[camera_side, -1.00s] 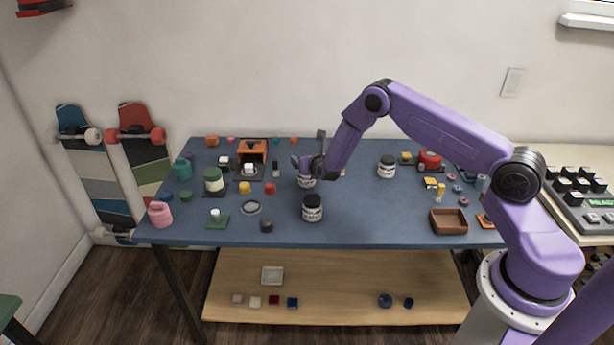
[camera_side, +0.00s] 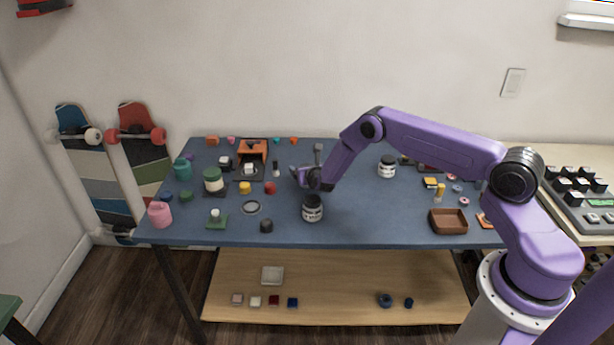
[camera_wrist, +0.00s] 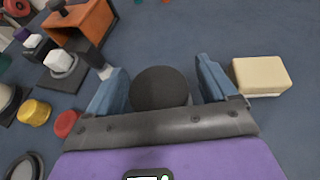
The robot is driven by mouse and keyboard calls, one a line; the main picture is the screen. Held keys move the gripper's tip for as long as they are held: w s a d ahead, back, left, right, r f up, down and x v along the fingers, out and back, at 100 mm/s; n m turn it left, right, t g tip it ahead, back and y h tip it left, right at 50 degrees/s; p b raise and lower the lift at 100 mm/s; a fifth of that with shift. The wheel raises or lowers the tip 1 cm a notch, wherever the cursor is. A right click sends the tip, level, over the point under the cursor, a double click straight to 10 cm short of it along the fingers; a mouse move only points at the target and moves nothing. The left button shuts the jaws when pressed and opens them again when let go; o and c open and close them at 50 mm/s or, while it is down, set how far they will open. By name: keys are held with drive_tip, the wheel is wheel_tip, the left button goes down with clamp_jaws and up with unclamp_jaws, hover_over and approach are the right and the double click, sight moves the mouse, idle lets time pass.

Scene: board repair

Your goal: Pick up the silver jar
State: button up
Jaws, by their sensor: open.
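My gripper (camera_side: 306,178) is low over the middle of the blue table, tilted down. In the wrist view its two blue-grey fingers are open, one on each side of a dark round jar lid (camera_wrist: 160,90).
A cream block (camera_wrist: 260,76) lies just right of my fingers. An orange box-like holder (camera_side: 252,151) and small coloured parts crowd the left. A brown tray (camera_side: 448,221) is at the front right. The table is clear between the front jar and this tray.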

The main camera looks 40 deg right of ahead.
drive_tip(key=c, duration=1.2)
